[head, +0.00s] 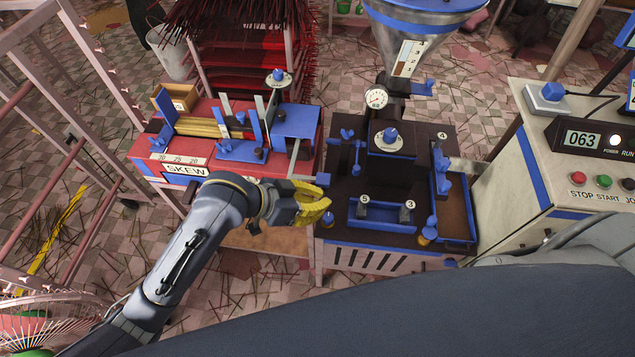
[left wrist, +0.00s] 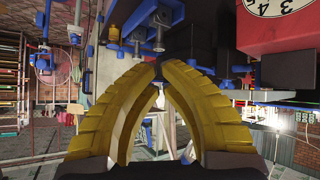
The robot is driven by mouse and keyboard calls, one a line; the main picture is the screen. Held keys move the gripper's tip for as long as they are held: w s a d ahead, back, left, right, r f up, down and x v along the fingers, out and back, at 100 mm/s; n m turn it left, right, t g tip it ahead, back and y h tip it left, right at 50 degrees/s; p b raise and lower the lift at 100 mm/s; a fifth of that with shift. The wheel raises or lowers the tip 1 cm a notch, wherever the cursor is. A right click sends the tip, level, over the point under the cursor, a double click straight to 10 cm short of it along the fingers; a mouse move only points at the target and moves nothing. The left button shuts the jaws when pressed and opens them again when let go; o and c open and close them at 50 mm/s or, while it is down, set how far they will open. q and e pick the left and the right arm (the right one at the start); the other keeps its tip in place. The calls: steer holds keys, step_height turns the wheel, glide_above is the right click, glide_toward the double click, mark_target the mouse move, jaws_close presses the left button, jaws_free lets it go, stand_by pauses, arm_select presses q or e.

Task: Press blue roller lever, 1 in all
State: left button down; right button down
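My left gripper (head: 325,204) is at the left edge of the dark extruder machine (head: 340,232). Its yellow fingers meet at the tips in the left wrist view (left wrist: 157,68), with nothing seen between them. A small blue block (head: 323,178) sits just above the fingers in the head view, at the machine's left side. A blue lever-like part (head: 347,134) stands farther back on the machine top. I cannot tell for sure which blue part is the roller lever, nor whether the fingers touch any. My right gripper is out of view.
A red machine labelled SKEW (head: 186,170) stands to the left, with a gap beside the extruder. A blue tray (head: 382,226) with tags 5 and 3 lies right of the gripper. A control cabinet (head: 520,205) stands at the right. My large dark arm part crosses the bottom.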

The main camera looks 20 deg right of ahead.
arm_select(q)
step_height(320, 180, up, 7)
steer(key=d+m+y, duration=0.1)
steer(key=m, duration=0.4)
step_height(320, 180, up, 7)
steer(key=m+t, duration=0.3)
steer(key=m, duration=0.3)
glide_above(329, 183)
steer(key=s+a, duration=0.1)
steer(key=s, duration=0.2)
steer(key=shift+a+r+y, duration=0.1)
steer(key=shift+a+y, duration=0.1)
steer(key=shift+y, duration=0.1)
step_height(329, 183, down, 8)
steer(key=w+d, duration=0.1)
steer(key=w, duration=0.1)
steer(key=shift+f, duration=0.25)
steer(key=shift+w+d+f, duration=0.1)
steer(key=shift+w+f, duration=0.15)
steer(key=shift+f, duration=0.5)
steer(key=shift+w+d+f, duration=0.1)
steer(key=shift+w+f, duration=0.1)
steer(key=shift+f, duration=0.55)
stand_by(2.1)
stand_by(0.5)
